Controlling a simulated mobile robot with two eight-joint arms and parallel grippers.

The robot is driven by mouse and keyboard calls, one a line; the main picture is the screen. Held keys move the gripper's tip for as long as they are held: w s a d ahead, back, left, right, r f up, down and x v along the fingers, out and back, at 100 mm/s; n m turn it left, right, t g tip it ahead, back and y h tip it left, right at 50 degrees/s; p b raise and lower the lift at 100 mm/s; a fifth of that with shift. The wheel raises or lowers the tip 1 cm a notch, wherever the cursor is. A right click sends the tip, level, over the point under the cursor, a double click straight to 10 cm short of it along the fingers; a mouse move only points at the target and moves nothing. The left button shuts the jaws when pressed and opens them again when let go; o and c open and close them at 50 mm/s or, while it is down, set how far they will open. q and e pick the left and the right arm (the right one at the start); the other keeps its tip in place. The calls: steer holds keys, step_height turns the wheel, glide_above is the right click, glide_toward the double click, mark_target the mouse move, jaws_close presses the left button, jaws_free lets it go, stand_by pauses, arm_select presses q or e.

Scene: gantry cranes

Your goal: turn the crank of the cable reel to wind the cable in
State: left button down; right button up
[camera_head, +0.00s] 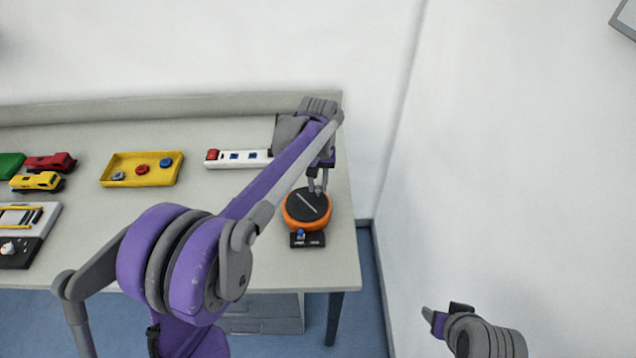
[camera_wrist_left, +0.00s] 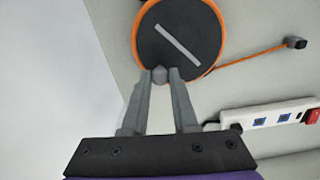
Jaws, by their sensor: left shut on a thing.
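The cable reel (camera_head: 306,207) stands near the table's right end, a dark disc with a light stripe and an orange rim. It also shows in the left wrist view (camera_wrist_left: 181,42). There, an orange cable (camera_wrist_left: 250,58) runs out to a dark plug (camera_wrist_left: 296,42); my arm hides this in the head view. My left gripper (camera_head: 318,187) is at the reel's far edge, its fingers shut on the grey crank knob (camera_wrist_left: 160,74). My right gripper (camera_head: 442,315) is off the table at lower right; its finger state is unclear.
A dark block with a blue part (camera_head: 308,240) sits before the reel. A white power strip (camera_head: 238,159) lies behind, left of the reel. A yellow tray (camera_head: 142,169), toy vehicles (camera_head: 48,163) and a crane panel (camera_head: 22,232) are further left. A wall is right of the table.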

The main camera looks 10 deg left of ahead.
mark_target(313, 214)
arm_select(q)
steer(key=shift+d+m, duration=0.1)
steer(key=shift+m, duration=0.2)
arm_select(e)
steer(key=shift+f, duration=0.1)
